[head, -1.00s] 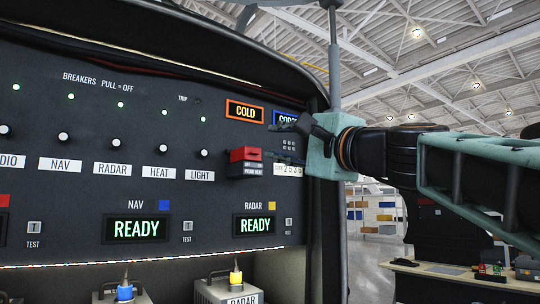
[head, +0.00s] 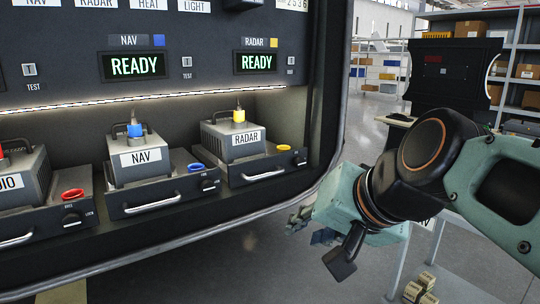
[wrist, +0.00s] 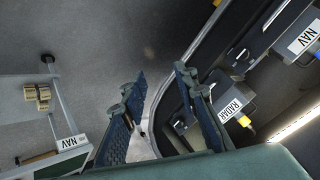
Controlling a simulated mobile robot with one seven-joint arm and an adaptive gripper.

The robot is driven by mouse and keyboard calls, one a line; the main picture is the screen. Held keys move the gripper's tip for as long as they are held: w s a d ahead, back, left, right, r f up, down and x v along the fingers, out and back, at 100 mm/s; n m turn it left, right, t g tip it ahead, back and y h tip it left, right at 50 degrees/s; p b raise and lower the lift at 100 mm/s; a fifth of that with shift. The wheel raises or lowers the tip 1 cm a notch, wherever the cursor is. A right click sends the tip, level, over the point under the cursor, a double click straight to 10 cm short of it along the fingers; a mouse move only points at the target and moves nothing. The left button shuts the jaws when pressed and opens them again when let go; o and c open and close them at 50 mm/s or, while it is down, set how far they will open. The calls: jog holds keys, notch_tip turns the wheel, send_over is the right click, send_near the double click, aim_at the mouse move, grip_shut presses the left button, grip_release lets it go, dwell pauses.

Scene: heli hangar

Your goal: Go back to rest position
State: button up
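My gripper (head: 312,228) is at the centre right of the head view, to the right of the equipment rack and apart from it. My arm reaches in from the right edge of the head view. The radar unit (head: 240,145) and the nav unit (head: 143,165) sit in their trays in the rack, left of my gripper.
The rack's curved edge (head: 338,165) lies just left of my gripper. A table frame (head: 400,262) stands below my arm, with small tan blocks (head: 420,288) near it. Shelves with boxes (head: 470,30) stand behind. Floor (head: 270,260) is clear below the gripper.

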jog(key=s+d+f+n+g+h, duration=0.1)
jog(key=s+d+f+h, duration=0.1)
jog(key=s+d+f, duration=0.3)
jog(key=s+d+f+n+g+h, duration=0.2)
jog(key=s+f, duration=0.2)
jog(key=f, duration=0.4)
notch_tip(320, 180, up, 33)
jog(key=p, duration=3.2)
jog(key=shift+r+p, duration=0.15)
jog(key=shift+p, duration=0.25)
